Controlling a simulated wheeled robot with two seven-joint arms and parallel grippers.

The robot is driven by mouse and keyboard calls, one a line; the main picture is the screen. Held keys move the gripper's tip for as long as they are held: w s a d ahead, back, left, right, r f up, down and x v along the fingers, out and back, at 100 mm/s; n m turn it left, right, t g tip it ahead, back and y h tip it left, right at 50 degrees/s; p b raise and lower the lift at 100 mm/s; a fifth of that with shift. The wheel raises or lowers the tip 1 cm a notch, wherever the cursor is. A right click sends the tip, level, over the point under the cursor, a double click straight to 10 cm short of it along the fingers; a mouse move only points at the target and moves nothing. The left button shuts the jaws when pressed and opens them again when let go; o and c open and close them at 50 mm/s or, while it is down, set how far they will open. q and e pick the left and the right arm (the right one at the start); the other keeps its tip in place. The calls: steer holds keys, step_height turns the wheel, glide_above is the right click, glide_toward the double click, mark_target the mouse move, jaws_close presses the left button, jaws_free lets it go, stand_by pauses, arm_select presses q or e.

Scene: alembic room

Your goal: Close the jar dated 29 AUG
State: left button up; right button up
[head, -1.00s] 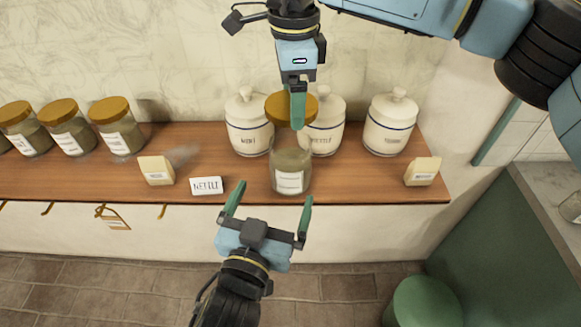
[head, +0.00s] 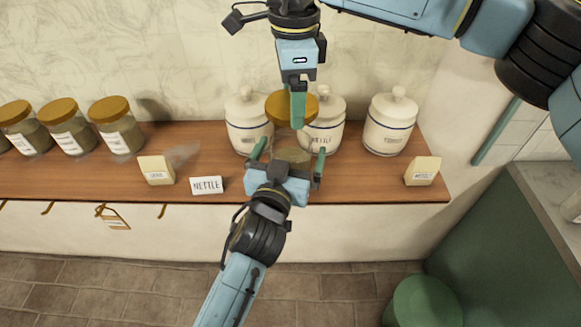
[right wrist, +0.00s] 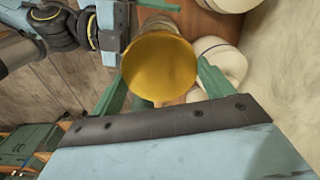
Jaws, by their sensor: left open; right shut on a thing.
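An open glass jar (head: 292,157) with dull greenish contents stands on the wooden shelf. My left gripper (head: 288,160) is open, with one green finger on each side of the jar. The gripper's body hides the jar's front label, so no date can be read. My right gripper (head: 298,112) comes down from above and is shut on a round golden lid (head: 279,107). The lid is held above the jar, apart from it. In the right wrist view the lid (right wrist: 160,65) sits between the two green fingers and hides most of the jar.
White lidded canisters (head: 390,125) stand behind and to the right of the jar. Golden-lidded jars (head: 117,127) stand at the left. A NETTLE card (head: 206,185) and small cream blocks (head: 156,170) (head: 422,171) are on the wooden shelf (head: 95,180). A green stool (head: 425,302) stands below.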

arm_select(q)
steer(key=c, duration=1.4)
arm_select(e)
glide_above(292, 141)
steer(key=shift+f, duration=2.5)
steer(key=shift+f, duration=0.1)
steer(key=shift+f, duration=0.8)
steer(key=shift+f, duration=0.55)
